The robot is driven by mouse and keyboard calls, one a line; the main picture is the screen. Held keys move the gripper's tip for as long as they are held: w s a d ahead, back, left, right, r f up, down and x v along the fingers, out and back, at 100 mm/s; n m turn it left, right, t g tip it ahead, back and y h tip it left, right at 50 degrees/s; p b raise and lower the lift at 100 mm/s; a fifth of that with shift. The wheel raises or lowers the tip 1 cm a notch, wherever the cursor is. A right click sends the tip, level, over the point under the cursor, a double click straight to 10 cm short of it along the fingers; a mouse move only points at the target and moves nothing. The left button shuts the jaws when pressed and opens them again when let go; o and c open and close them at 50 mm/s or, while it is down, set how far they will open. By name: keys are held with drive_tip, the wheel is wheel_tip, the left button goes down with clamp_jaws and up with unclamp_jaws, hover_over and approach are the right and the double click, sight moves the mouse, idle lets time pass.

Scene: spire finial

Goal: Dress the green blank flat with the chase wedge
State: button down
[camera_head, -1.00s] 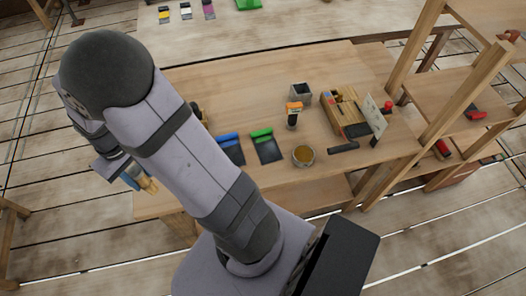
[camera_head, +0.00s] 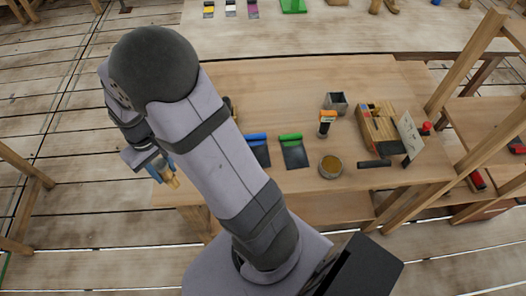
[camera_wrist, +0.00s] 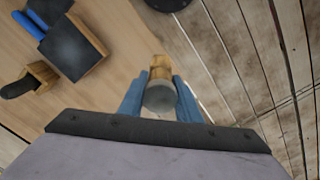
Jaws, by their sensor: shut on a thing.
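My gripper (camera_wrist: 160,97) has blue fingers shut on a wooden tool (camera_wrist: 160,68) with a round grey end. I cannot tell for sure whether this is the chase wedge. In the head view my gripper (camera_head: 160,165) is at the table's left edge, with the tool's tan end (camera_head: 173,181) pointing down to the right. A dark plate with a green strip (camera_head: 294,153), perhaps the green blank, lies flat on the table, well to the right of my gripper. My arm hides part of the table between them.
A dark plate with a blue strip (camera_head: 260,152) lies beside the green one. A round pot (camera_head: 330,166), an orange-topped tool (camera_head: 326,123), a grey box (camera_head: 336,103) and a wooden caddy (camera_head: 379,126) stand further right. Wooden shelving (camera_head: 470,125) borders the right side.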

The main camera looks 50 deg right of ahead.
drive_tip(key=shift+d, duration=0.1)
drive_tip(key=s+d+m, duration=0.4)
drive_tip(key=s+d, duration=0.2)
drive_tip(key=d, duration=0.7)
drive_tip(key=s+d+m+p, duration=0.1)
drive_tip(key=s+d+m, duration=0.4)
drive_tip(key=d, duration=0.8)
drive_tip(key=s+d+m+p, duration=0.1)
drive_tip(key=s+d+m, duration=0.4)
drive_tip(key=s+d, duration=0.4)
drive_tip(key=d, duration=0.4)
drive_tip(key=shift+d+f, duration=0.3)
drive_tip(key=shift+d, duration=0.1)
drive_tip(key=shift+f+b, duration=2.05)
drive_tip(key=shift+f, duration=0.4)
drive_tip(key=shift+f, duration=0.15)
